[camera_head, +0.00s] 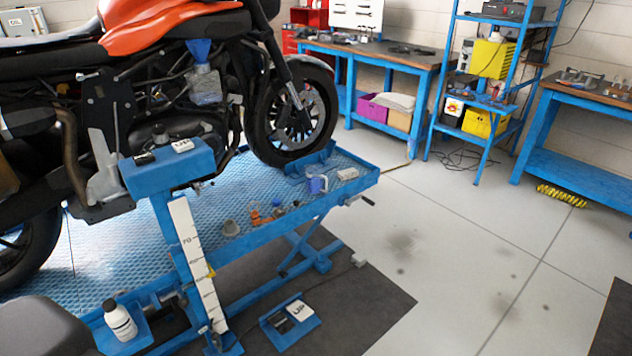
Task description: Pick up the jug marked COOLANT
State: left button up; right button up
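No COOLANT marking is readable on any container here. A white bottle (120,320) with a dark cap and a label too small to read stands on a blue ledge at the bottom left. A clear container (204,86) with a blue funnel (199,50) above it is at the motorcycle's side. I cannot tell which of these is the coolant jug. Neither of my grippers is in view.
The orange and black motorcycle (165,22) stands on the lift. Small parts (262,217) lie along the platform's near edge. A measuring post (197,262) rises in front. A workbench (372,52) and shelf rack (490,75) stand behind.

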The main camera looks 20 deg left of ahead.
aim_at(316, 181)
jog(key=i+j, duration=0.2)
jog(key=i, duration=0.4)
jog(key=i+j, duration=0.15)
jog(key=i, duration=0.45)
jog(key=i+j+u, duration=0.1)
jog(key=i, duration=0.45)
jog(key=i+j, duration=0.25)
jog(key=i, duration=0.35)
